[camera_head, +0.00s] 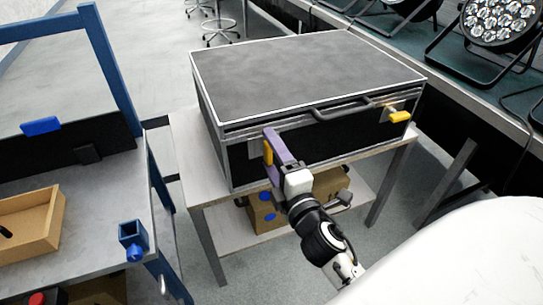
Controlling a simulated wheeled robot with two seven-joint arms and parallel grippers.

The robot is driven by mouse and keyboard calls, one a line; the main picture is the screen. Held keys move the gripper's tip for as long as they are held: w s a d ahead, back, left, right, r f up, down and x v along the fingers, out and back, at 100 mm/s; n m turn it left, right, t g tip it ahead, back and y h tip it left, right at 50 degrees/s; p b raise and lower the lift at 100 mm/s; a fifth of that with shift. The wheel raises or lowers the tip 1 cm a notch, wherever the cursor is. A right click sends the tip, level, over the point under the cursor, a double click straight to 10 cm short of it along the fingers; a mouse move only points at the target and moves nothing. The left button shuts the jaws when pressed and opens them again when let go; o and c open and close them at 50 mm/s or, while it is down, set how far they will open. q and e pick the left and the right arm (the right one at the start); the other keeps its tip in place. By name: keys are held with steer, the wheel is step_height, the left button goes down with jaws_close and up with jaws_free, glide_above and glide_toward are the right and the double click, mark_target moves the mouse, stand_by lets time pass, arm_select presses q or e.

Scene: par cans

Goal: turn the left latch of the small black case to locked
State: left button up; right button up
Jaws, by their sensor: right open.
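The small black case (310,70) has silver edges and sits shut on a light table. Its left latch (268,153) has a yellow handle that stands about upright on the front face. Its right latch (400,117) has a yellow handle lying roughly sideways. My right gripper (275,146), with purple fingers, is open at the left latch. One finger overlaps the latch in the picture; whether it touches the handle I cannot tell. Part of the latch plate is hidden behind the gripper. My left gripper is not in view.
The case's table (204,188) has a lower shelf with cardboard boxes (263,213). A blue-framed workbench (75,205) with a wooden tray (30,224) stands at left. Par cans (499,24) stand on a bench at the upper right.

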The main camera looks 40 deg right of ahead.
arm_select(q)
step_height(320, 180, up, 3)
steer(key=p, duration=0.4)
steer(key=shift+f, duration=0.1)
arm_select(e)
step_height(320, 180, up, 9)
steer(key=shift+w+r, duration=0.15)
arm_select(q)
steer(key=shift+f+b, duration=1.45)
steer(key=shift+b, duration=0.15)
arm_select(e)
steer(key=f+v, duration=0.1)
steer(key=v, duration=1.1)
steer(key=shift+d+f, duration=0.15)
steer(key=shift+f, duration=0.2)
